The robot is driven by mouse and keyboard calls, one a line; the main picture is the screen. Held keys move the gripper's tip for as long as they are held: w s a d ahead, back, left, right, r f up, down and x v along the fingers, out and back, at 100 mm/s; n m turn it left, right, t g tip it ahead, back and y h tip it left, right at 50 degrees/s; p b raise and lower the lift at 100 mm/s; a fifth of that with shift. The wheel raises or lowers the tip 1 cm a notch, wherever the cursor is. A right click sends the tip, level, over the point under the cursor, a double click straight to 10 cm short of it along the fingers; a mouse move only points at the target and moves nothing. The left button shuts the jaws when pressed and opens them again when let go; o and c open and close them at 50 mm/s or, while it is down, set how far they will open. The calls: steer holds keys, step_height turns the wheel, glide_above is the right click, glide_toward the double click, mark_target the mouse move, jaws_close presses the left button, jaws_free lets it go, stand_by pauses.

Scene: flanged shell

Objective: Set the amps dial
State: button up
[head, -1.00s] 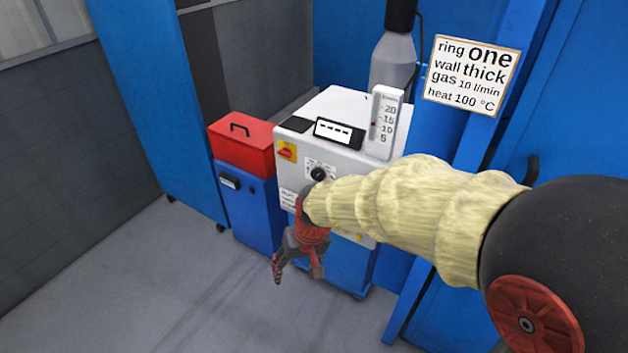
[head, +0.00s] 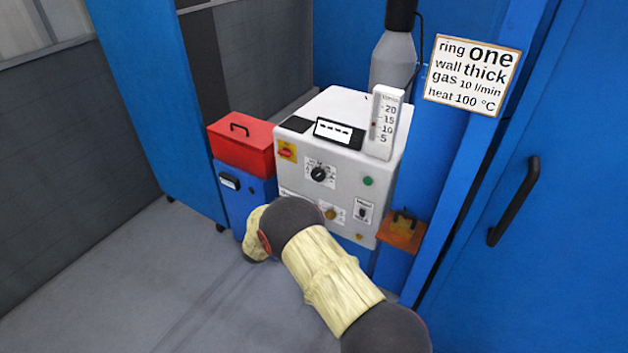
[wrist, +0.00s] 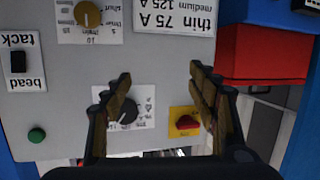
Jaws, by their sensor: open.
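The amps dial, a black knob on a white scale plate, is on the upper front of the white machine in the head view (head: 319,174). It shows upside down in the wrist view (wrist: 128,112), its scale figures too small to read surely. My gripper (wrist: 161,80) is open and empty in the wrist view, facing the panel. The dial appears between the fingers, close beside the left one, which covers part of its plate; I cannot tell any contact. In the head view my arm hides the gripper. A panel label (wrist: 174,14) reads thin 75 A, medium 125 A; the rest is cut off.
A red switch (wrist: 187,122), brass knob (wrist: 88,14), bead/tack switch (wrist: 18,62) and green button (wrist: 37,135) surround the dial. A red box (head: 241,146) stands left. A sign (head: 472,75) says wall thick. The machine's display (head: 333,130) shows dashes.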

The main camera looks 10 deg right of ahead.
mark_target(316, 177)
steer(key=s+d+r+m+h, duration=0.1)
steer(key=s+d+r+h, duration=0.1)
steer(key=d+r+h, duration=0.45)
steer(key=shift+y, duration=0.85)
steer(key=shift+w+d+r+b, duration=0.25)
steer(key=shift+w+d+b, duration=0.25)
steer(key=shift+w, duration=0.5)
steer(key=shift+w+d+r+b, duration=0.25)
steer(key=shift+w+d, duration=0.4)
steer(key=shift+w, duration=0.4)
steer(key=shift+w+d+r+b, duration=0.2)
steer(key=shift+w+d+b, duration=0.3)
steer(key=shift+w, duration=0.5)
steer(key=shift+c, duration=0.9)
steer(key=c, duration=1)
steer(key=shift+m, duration=0.3)
steer(key=m+b, duration=0.1)
steer(key=m, duration=0.2)
steer(key=shift+m+b, duration=0.7)
steer(key=shift+m, duration=0.9)
